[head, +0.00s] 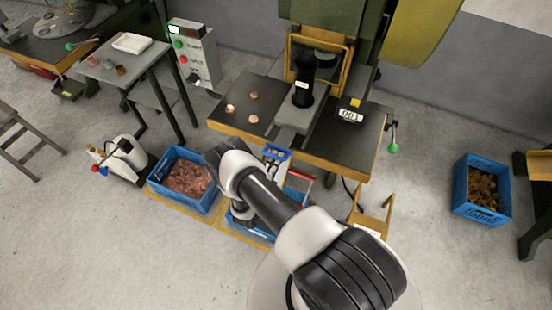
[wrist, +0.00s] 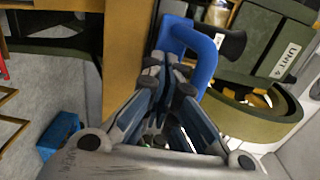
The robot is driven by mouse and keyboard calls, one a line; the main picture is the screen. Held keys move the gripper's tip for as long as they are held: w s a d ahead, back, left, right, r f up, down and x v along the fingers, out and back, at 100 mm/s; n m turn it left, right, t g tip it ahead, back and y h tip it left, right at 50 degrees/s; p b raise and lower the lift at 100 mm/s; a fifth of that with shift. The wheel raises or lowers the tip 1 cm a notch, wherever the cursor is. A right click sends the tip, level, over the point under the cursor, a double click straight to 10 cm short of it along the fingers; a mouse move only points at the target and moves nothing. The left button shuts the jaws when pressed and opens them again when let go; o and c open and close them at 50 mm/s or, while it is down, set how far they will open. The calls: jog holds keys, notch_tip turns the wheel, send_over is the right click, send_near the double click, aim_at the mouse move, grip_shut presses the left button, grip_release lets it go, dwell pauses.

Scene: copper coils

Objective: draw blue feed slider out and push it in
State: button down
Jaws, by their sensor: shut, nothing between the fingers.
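The feed slider is a grey plate (head: 295,117) on the press table, with a blue handle (head: 278,152) at the table's front edge. In the wrist view the blue handle (wrist: 204,58) is a thick bent bar just beyond and to the right of my fingertips. My gripper (wrist: 172,72) is shut with nothing between its fingers. Its tips overlap the handle's near side in that view; I cannot tell whether they touch it. In the head view my arm hides most of the gripper below the handle.
The dark press table (head: 235,95) holds several copper discs and a black box labelled 001 (head: 350,110). A blue crate of copper pieces (head: 205,204) stands on the floor at left; another blue crate (head: 460,190) stands at right. A green-knobbed lever (head: 393,148) sticks out at the table's right.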

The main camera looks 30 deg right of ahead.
aim_at(279, 152)
jog(key=b+x, duration=0.2)
jog(key=x, duration=0.2)
jog(key=shift+w+d+f, duration=0.1)
jog(key=shift+w+d, duration=0.05)
jog(key=shift+d, duration=0.05)
jog(key=shift+a, duration=0.1)
